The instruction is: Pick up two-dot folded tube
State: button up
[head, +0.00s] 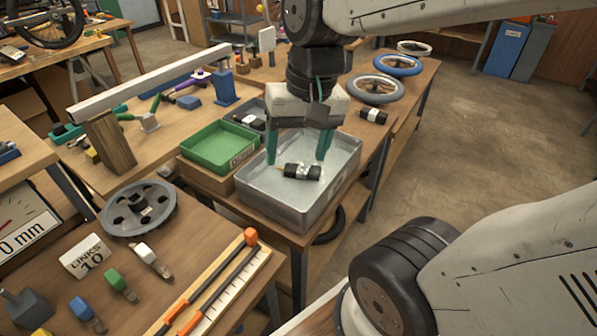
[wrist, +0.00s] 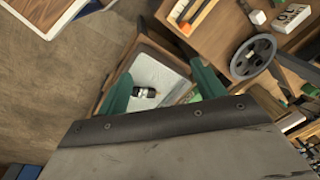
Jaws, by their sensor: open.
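A black-and-white tube (head: 303,171) lies on the floor of a grey metal tray (head: 262,197); its dot marks are too small to count. It also shows in the wrist view (wrist: 145,92). Two similar dark tubes lie elsewhere: one on the table to the right behind the tray (head: 372,115), one in a dark bin behind the green bin (head: 250,121). My gripper (head: 298,150) is open and points down over the metal tray, its two green fingers apart on either side above the tube. In the wrist view the tube appears between the fingers, untouched as far as I can see.
The metal tray's walls stand around the tube. A green bin (head: 215,146) stands close on its left. Wheel rims, among them a blue one (head: 398,65), lie at the table's back right. A nearer table holds a grey pulley (head: 138,208) and orange-handled tools. Open floor lies right.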

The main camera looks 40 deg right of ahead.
jog(key=w+d+f+m+y, duration=0.1)
jog(key=w+d+f+m, duration=0.15)
jog(key=w+m, duration=0.2)
jog(key=w+d+f+m+y, duration=0.1)
jog(key=w+d+f+m, duration=0.1)
jog(key=w+f+m, duration=0.3)
jog(key=m+t, duration=0.2)
jog(key=m, duration=1.2)
send_near(303, 170)
jog(key=shift+w+a+f, duration=0.25)
jog(key=shift+w+f, duration=0.05)
jog(key=shift+f, duration=0.35)
jog(key=shift+x, duration=3.7)
jog(key=shift+s+a+f, duration=0.1)
jog(key=shift+s+f, duration=0.1)
jog(key=shift+f, duration=0.1)
jog(key=c, duration=1.2)
jog(key=shift+r, duration=0.1)
jog(key=shift+c, duration=0.2)
